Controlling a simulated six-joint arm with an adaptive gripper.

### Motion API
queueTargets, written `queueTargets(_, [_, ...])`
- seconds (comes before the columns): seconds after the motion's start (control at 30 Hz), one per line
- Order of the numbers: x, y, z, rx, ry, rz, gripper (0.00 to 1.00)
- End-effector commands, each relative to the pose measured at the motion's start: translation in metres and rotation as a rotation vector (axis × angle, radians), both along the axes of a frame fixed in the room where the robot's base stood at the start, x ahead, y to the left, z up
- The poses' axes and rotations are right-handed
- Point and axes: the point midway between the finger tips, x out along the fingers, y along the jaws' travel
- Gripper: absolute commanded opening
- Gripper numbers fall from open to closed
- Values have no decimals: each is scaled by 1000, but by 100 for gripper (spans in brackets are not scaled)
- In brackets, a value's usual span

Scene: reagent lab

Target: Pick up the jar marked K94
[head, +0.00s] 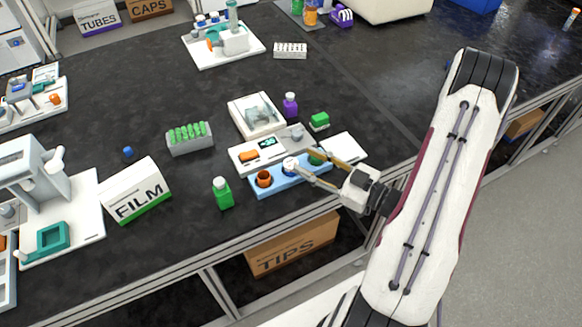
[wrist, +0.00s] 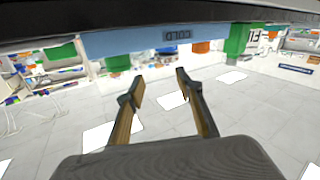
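No marking K94 can be read in either view. A blue tray (head: 283,186) near the table's front edge holds an orange jar (head: 264,179), a round white-topped item (head: 290,164) and a green-topped item (head: 316,157). My gripper (head: 307,160) reaches over the tray from the right, its fingers spread by the white-topped and green-topped items. In the wrist view my gripper (wrist: 154,82) is open with nothing between its fingertips. The tray's blue front (wrist: 130,41), marked COLD, runs across the top there.
A green bottle (head: 223,193) and a FILM box (head: 138,192) stand left of the tray. Behind it are a white device (head: 244,158), a purple bottle (head: 290,106) and a small green-topped block (head: 319,121). A rack of green-capped tubes (head: 190,138) stands farther left.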

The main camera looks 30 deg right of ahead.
Motion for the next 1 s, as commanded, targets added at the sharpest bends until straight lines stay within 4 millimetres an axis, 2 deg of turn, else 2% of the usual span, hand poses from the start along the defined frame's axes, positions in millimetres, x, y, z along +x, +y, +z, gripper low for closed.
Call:
queueTargets(0.13, [-17, 0, -14, 47, 11, -18, 36])
queueTargets(0.33, [-28, 2, -21, 76, 17, -30, 36])
queueTargets(0.77, [-29, 3, -22, 78, 17, -30, 36])
queueTargets(1.0, [-20, 8, -22, 78, 17, -27, 36])
